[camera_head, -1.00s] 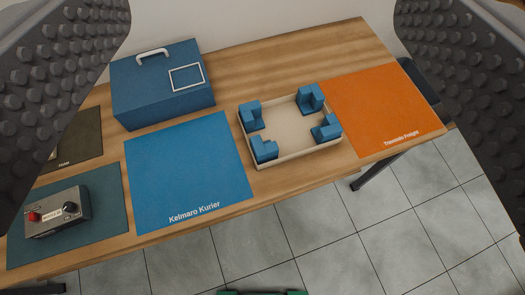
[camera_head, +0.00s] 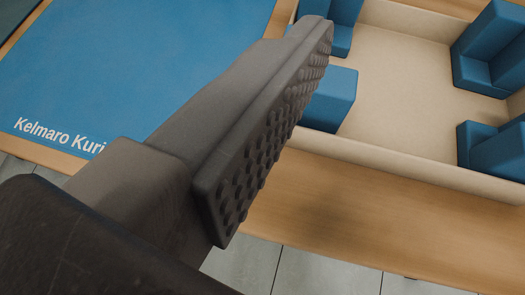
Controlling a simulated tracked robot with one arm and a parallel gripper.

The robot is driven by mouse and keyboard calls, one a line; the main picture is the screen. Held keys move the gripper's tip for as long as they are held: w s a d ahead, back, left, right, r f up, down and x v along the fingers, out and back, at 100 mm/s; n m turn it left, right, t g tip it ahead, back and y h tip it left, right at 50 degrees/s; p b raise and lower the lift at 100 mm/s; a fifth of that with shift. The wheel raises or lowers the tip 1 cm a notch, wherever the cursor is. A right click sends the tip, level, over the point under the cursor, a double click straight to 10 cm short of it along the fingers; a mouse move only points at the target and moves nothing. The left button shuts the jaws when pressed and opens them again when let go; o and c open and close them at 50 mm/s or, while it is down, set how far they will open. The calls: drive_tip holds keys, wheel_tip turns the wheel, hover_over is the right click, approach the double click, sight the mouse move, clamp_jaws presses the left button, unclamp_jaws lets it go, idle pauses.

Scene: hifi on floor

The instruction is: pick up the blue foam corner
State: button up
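Several blue foam corners lie in a shallow beige tray (camera_head: 400,160). The near-left foam corner (camera_head: 335,100) is partly hidden behind one studded finger of my gripper (camera_head: 275,120). Another foam corner (camera_head: 342,38) shows behind the fingertip, cut by the top edge. A third (camera_head: 485,60) stands at the far right, and one more (camera_head: 495,150) is at the near right, cut by the frame. The finger's studded face is turned right with nothing against it. The other finger is out of view. Whether the finger touches the near-left corner cannot be told.
A blue mat (camera_head: 130,60) lettered "Kelmaro Kuri..." lies left of the tray. Bare wooden table (camera_head: 380,215) runs along the tray's near side. Tiled floor (camera_head: 300,270) shows below the table's front edge. The tray's middle is empty.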

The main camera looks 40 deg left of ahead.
drive_tip(key=a+f, duration=0.1)
drive_tip(key=f, duration=0.1)
drive_tip(key=s+a+f+y, duration=0.1)
drive_tip(key=f, duration=0.2)
drive_tip(key=s+a+f+y+b, duration=0.1)
drive_tip(key=f, duration=0.2)
drive_tip(key=shift+s+a, duration=0.15)
drive_tip(key=shift+a, duration=0.1)
drive_tip(key=shift+a+f+y, duration=0.15)
drive_tip(key=shift+a+y, duration=0.1)
drive_tip(key=shift+y, duration=0.15)
drive_tip(key=b+x, duration=0.1)
drive_tip(key=x, duration=0.6)
drive_tip(key=shift+b, duration=0.35)
drive_tip(key=shift+r+b+x, duration=0.2)
drive_tip(key=shift+b+x, duration=0.9)
drive_tip(key=shift+x, duration=2.1)
drive_tip(key=shift+c, duration=0.3)
drive_tip(key=c, duration=1.1)
drive_tip(key=shift+o, duration=0.2)
wheel_tip(320, 180, up, 10)
drive_tip(key=p, duration=0.4)
drive_tip(key=shift+r+p, duration=0.2)
drive_tip(key=shift+p, duration=0.2)
